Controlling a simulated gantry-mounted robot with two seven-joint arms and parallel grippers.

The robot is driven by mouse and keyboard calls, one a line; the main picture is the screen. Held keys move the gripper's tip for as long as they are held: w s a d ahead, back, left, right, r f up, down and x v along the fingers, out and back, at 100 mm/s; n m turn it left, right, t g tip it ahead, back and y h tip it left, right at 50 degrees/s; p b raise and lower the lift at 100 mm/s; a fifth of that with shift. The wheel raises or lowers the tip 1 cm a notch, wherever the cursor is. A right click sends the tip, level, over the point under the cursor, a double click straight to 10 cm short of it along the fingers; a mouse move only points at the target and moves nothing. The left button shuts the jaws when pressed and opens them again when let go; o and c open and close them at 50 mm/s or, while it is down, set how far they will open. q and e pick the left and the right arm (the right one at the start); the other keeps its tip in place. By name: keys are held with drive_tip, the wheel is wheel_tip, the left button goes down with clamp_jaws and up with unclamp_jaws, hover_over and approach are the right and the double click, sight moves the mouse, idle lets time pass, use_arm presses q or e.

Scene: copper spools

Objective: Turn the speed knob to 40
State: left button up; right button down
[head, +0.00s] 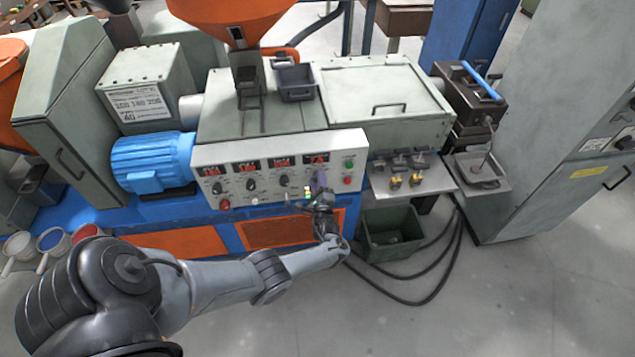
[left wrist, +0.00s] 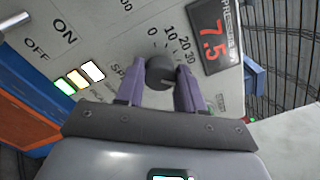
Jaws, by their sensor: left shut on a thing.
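The control panel (head: 280,166) is a pale upright face with red displays, knobs and buttons. My left gripper (head: 319,186) is at its right part. In the left wrist view, the dark round knob (left wrist: 159,70) sits between the purple fingers of my left gripper (left wrist: 160,88), which is shut on it. Scale marks 0, 10, 20 and 30 show around the knob's upper side. The rest of the scale is hidden by the fingers, and I cannot tell the exact setting. A red display (left wrist: 210,35) beside it reads 7.5. My right gripper is not in view.
ON and OFF labels and lit indicators (left wrist: 80,78) are beside the knob. A sign (head: 138,103) on the grey box at left shows numbers, including 40. A green bin (head: 391,232) stands on the floor below the panel, with black cables (head: 425,300) beside it.

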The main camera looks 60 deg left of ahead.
use_arm(q)
drive_tip(key=shift+f, duration=0.1)
drive_tip(key=o, duration=1)
drive_tip(key=shift+o, duration=0.2)
drive_tip(key=p+v, duration=0.2)
drive_tip(key=v, duration=0.8)
drive_tip(key=shift+s+d+p, duration=0.15)
drive_tip(key=shift+d+p, duration=0.2)
drive_tip(key=shift+p, duration=0.05)
drive_tip(key=shift+s, duration=0.1)
